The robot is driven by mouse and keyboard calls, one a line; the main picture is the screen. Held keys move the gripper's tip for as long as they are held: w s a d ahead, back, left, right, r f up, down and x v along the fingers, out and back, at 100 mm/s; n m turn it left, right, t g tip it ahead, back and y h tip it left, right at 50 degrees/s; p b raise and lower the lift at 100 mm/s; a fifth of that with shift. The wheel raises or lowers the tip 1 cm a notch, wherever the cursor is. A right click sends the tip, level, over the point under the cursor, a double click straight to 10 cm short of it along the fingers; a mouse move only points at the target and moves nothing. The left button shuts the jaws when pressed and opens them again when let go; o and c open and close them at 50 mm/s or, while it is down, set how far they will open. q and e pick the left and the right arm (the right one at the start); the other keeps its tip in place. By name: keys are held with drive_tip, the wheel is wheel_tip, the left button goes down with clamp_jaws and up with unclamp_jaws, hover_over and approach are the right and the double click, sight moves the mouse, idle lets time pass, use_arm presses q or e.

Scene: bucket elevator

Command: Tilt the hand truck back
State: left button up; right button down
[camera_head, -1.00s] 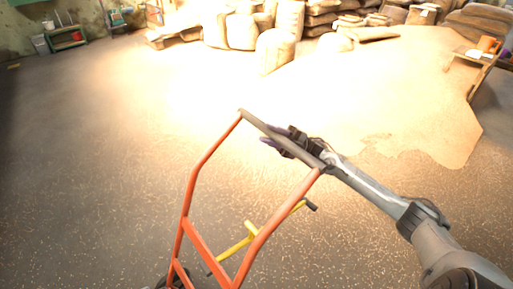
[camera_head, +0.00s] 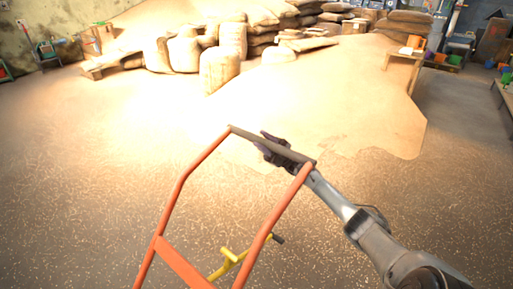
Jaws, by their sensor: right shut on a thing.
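The orange hand truck (camera_head: 181,262) stands in the lower middle of the head view, its frame rising to a grey handle bar (camera_head: 252,137) at the top. A yellow lever or bar (camera_head: 229,262) with a dark end sits behind the frame. My right gripper (camera_head: 276,148) is shut on the handle bar, near its middle. My right arm comes in from the lower right. The lower part of the hand truck and its wheels are out of the frame. My left gripper is not in view.
Stuffed sacks (camera_head: 221,70) and a large spread of grain (camera_head: 350,100) lie ahead. A small wooden table (camera_head: 404,58) stands at the right, with shelves and bins beyond. The speckled floor (camera_head: 80,170) at the left is clear.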

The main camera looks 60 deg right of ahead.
drive_tip(key=shift+s+d+f+b, duration=0.1)
drive_tip(key=shift+d+f+b, duration=0.45)
drive_tip(key=shift+f, duration=0.15)
drive_tip(key=shift+d+f+m+t, duration=0.1)
drive_tip(key=shift+f+m+t, duration=0.2)
drive_tip(key=shift+f+t, duration=0.1)
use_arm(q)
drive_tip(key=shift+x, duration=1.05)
use_arm(e)
drive_tip(key=shift+d, duration=0.15)
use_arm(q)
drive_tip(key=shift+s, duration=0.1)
use_arm(e)
drive_tip(key=shift+f, duration=0.1)
drive_tip(key=c, duration=1.1)
unclamp_jaws()
drive_tip(key=shift+o, duration=1.3)
drive_tip(key=shift+d, duration=0.15)
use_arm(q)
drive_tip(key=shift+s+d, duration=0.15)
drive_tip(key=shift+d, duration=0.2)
use_arm(e)
drive_tip(key=shift+o, duration=0.2)
drive_tip(key=shift+s+d+r, duration=0.1)
drive_tip(key=shift+r, duration=0.15)
